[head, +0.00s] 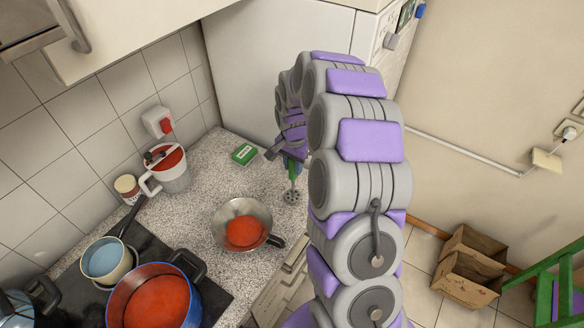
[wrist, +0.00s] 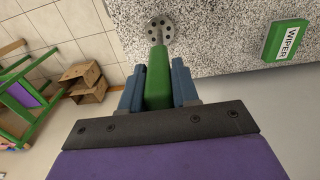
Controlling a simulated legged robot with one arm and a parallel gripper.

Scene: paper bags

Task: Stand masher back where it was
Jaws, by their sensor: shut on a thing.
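The masher has a green handle (wrist: 158,85) and a round metal head with holes (wrist: 159,29). In the head view the masher (head: 292,184) is upright at the right part of the counter, with its head down at or just above the speckled surface; I cannot tell whether it touches. My gripper (wrist: 159,82) is shut on the green handle, with one blue finger on each side. In the head view my gripper (head: 290,158) is partly hidden by my arm.
The speckled counter (head: 215,165) holds a green wiper box (head: 244,153), a pan with red sauce (head: 242,224), a jug (head: 170,170) and a small jar (head: 127,187). A blue pot (head: 192,300) stands on the hob.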

